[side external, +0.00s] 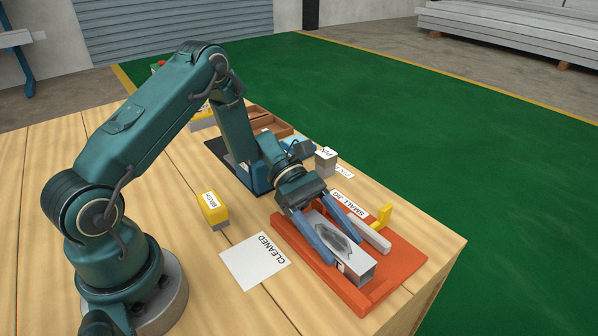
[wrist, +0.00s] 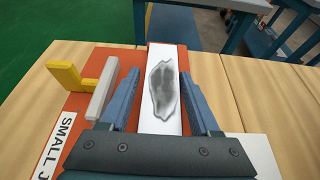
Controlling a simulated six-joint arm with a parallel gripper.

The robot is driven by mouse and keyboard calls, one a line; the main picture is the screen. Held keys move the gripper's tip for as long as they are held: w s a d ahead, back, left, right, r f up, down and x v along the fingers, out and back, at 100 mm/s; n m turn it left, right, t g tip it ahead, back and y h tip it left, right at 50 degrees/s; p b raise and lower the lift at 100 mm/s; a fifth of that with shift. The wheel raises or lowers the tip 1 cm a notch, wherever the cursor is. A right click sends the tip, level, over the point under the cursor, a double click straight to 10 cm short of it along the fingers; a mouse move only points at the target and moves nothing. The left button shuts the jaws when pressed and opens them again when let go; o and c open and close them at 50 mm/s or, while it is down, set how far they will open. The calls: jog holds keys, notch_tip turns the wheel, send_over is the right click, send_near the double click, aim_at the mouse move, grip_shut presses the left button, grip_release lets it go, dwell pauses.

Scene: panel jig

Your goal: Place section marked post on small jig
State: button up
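The small jig (side external: 403,266) is an orange-red base with a "SMALL JIG" label (side external: 348,203), a yellow upright piece (side external: 382,216) and a pale grey bar (side external: 372,235). A light grey rectangular section (side external: 358,268) with a dark smudge on top lies lengthwise on the jig, beside the raised front rail. A small tag on its side is partly covered, and I cannot read it. In the wrist view the section (wrist: 163,90) runs between the fingers of my gripper (wrist: 160,72). The fingers straddle it, spread wider than the section, with a red gap visible on the left.
A white "CLEANED" sheet (side external: 255,261) lies left of the jig, near a yellow brush block (side external: 214,208). A grey block marked "PIN" (side external: 326,162) stands behind the jig. A brown tray (side external: 270,124) is farther back. The table's right edge is close to the jig.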

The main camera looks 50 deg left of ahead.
jog(key=shift+s, duration=0.2)
jog(key=v, duration=1.1)
jog(key=shift+w+r, duration=0.15)
jog(key=shift+r, duration=0.05)
jog(key=shift+a+r, duration=0.1)
jog(key=shift+a, duration=0.2)
jog(key=shift+r, duration=0.2)
jog(key=s+d+r+m+t+y, duration=0.3)
jog(key=s+r+m+t+y, duration=0.2)
jog(key=s+m+y, duration=0.8)
notch_tip(320, 180, up, 4)
jog(key=m, duration=0.5)
jog(key=shift+s+f+t+y, duration=0.15)
jog(key=shift+s+t+y, duration=0.15)
